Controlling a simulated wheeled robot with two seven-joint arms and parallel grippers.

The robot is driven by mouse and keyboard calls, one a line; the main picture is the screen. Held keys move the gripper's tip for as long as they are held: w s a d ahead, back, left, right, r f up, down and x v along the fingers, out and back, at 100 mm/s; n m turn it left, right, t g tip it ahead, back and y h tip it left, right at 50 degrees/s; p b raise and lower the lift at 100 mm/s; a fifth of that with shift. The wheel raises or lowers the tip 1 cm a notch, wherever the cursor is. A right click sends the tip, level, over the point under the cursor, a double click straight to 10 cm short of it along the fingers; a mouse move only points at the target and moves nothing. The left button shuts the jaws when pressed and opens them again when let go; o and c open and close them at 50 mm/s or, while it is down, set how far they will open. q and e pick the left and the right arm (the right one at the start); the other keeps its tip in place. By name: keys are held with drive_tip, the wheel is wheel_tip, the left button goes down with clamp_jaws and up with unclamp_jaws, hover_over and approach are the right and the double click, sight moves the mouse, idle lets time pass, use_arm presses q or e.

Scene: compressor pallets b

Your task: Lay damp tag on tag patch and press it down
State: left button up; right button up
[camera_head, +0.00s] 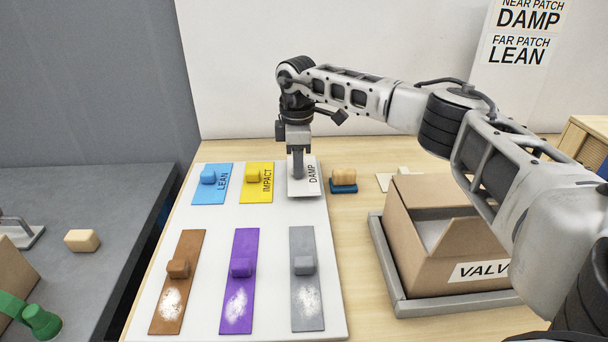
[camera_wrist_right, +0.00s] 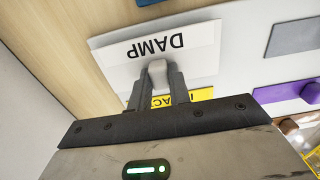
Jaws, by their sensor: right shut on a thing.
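The damp tag (camera_head: 304,188) is a pale plate lettered DAMP, at the far right corner of the white board (camera_head: 220,215). My right gripper (camera_head: 298,174) points down over it and is shut on its knob. In the right wrist view, the fingers (camera_wrist_right: 160,85) grip the pale knob of the tag (camera_wrist_right: 198,42). I cannot tell whether the tag touches the board or is just above it. A sign (camera_head: 524,35) reads near patch DAMP, far patch LEAN. I cannot make out the tag patch. My left gripper is not in view.
Blue LEAN (camera_head: 204,190) and yellow IMPACT (camera_head: 256,190) tags lie left of the damp tag. Brown, purple and grey plates with whitish smears lie nearer. A wood-topped blue block (camera_head: 343,187) lies right of the board. An open carton (camera_head: 428,258) stands in a grey tray (camera_head: 402,303).

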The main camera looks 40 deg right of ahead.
drive_tip(key=shift+r+p, duration=1.8)
drive_tip(key=shift+r, duration=0.6)
drive_tip(key=shift+f, duration=0.1)
